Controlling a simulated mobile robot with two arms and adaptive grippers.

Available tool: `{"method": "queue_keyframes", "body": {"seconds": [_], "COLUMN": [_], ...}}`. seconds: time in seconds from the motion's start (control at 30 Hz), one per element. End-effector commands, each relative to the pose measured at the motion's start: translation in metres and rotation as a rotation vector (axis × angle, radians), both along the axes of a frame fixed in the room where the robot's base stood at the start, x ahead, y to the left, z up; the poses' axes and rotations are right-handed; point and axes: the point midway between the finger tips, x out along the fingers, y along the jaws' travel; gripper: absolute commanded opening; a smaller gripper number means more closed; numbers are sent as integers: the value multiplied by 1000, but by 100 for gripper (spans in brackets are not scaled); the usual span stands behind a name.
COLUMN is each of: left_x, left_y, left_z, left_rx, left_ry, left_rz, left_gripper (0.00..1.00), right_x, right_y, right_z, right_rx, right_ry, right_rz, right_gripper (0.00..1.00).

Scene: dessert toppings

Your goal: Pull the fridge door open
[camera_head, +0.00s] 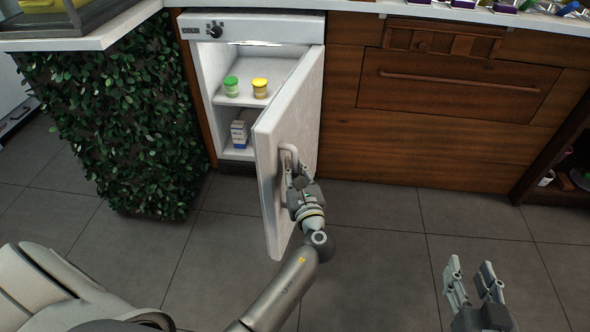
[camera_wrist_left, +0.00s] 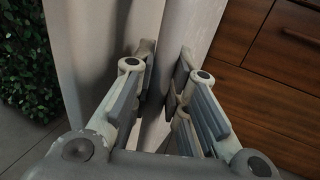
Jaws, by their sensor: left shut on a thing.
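The fridge (camera_head: 252,26) is a small white unit under the counter. Its white door (camera_head: 279,120) stands wide open, swung out toward me. The door has a pale handle (camera_head: 288,150) on its outer face. My left gripper (camera_head: 296,172) is shut on the handle. In the left wrist view, its fingers (camera_wrist_left: 163,85) close on the handle's upright bar, and the fingertips are partly hidden. My right gripper (camera_head: 473,275) is open and empty above the floor at the lower right.
Inside the fridge are a green-lidded jar (camera_head: 231,87), a yellow jar (camera_head: 260,88) and a small carton (camera_head: 240,134). A leafy panel (camera_head: 110,120) stands to the left. Wooden drawers (camera_head: 450,85) line the right. The tiled floor (camera_head: 380,235) is clear.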

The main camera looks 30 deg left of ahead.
Motion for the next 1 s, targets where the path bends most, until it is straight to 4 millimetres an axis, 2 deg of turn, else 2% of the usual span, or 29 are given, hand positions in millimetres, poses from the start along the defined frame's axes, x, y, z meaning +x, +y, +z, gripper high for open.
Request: {"method": "queue_keyframes", "body": {"seconds": [0.03,0.3,0.33,0.5,0.83,1.0], "left_x": [4,4,4,3,0,-17], "left_y": [0,1,1,1,-1,-15], "left_z": [5,6,6,5,2,1], "left_rx": [3,3,3,3,1,0], "left_ry": [-10,-12,-12,-8,-4,-3], "left_rz": [-5,-5,-5,-3,-1,-2], "left_gripper": [0,0,16,37,37,37], "right_x": [0,0,0,0,-1,-1], "right_y": [0,0,0,0,1,0], "right_z": [0,0,0,0,0,0], "right_rx": [0,1,1,1,2,1], "right_ry": [0,0,0,0,-1,-1], "right_rz": [0,1,1,1,2,1], "right_gripper": [40,40,40,40,40,40]}}
